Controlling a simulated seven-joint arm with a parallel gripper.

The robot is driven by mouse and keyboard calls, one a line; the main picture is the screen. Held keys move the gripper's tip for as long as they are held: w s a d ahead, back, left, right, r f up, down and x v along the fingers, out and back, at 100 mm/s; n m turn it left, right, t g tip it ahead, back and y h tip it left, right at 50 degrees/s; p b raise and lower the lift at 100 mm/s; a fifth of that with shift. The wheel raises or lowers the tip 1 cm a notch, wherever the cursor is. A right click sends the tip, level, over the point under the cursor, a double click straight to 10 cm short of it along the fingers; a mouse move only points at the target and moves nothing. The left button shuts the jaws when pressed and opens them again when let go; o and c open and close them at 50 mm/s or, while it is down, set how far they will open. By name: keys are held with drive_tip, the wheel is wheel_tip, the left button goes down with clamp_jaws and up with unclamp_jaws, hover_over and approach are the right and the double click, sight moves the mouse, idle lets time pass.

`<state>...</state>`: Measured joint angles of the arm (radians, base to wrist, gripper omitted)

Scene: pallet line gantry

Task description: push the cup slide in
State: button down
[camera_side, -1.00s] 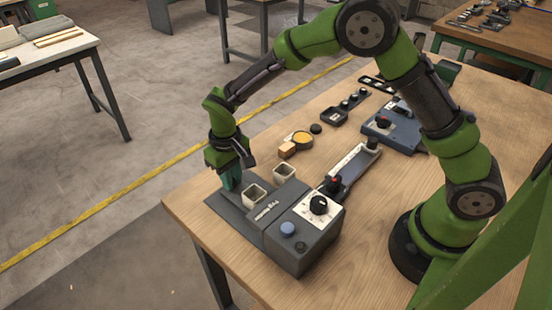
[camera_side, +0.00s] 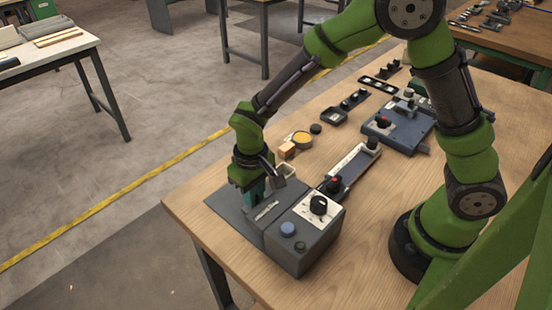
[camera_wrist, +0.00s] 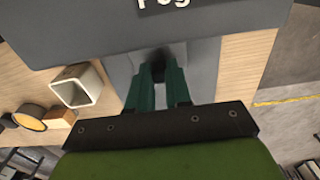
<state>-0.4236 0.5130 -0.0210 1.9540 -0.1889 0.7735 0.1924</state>
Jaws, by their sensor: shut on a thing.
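The grey machine (camera_side: 300,235) labelled "Peg" stands on the wooden table, with a flat grey base plate (camera_side: 225,207) in front of it. My gripper (camera_side: 250,198) points down over this plate, close against the machine's front. In the wrist view its teal fingers (camera_wrist: 159,72) are close together on a dark part of the cup slide (camera_wrist: 158,55), mostly hidden between the fingertips. The slide's square cup does not show now. A separate pale square cup (camera_wrist: 78,86) stands on the table beside the plate and is partly behind my gripper in the side view (camera_side: 287,170).
The machine's top has a black knob (camera_side: 318,205) and a blue button (camera_side: 287,229). A wooden block (camera_side: 286,150) and a yellow round dish (camera_side: 301,138) lie behind. A blue-grey device (camera_side: 400,127) stands further right. The table's front left is clear.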

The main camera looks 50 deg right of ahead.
drive_tip(key=c, duration=1)
unclamp_jaws()
drive_tip(key=shift+s, duration=0.2)
drive_tip(key=shift+c, duration=0.2)
drive_tip(key=shift+r, duration=0.1)
wheel_tip(320, 180, up, 17)
drive_tip(key=shift+w, duration=0.1)
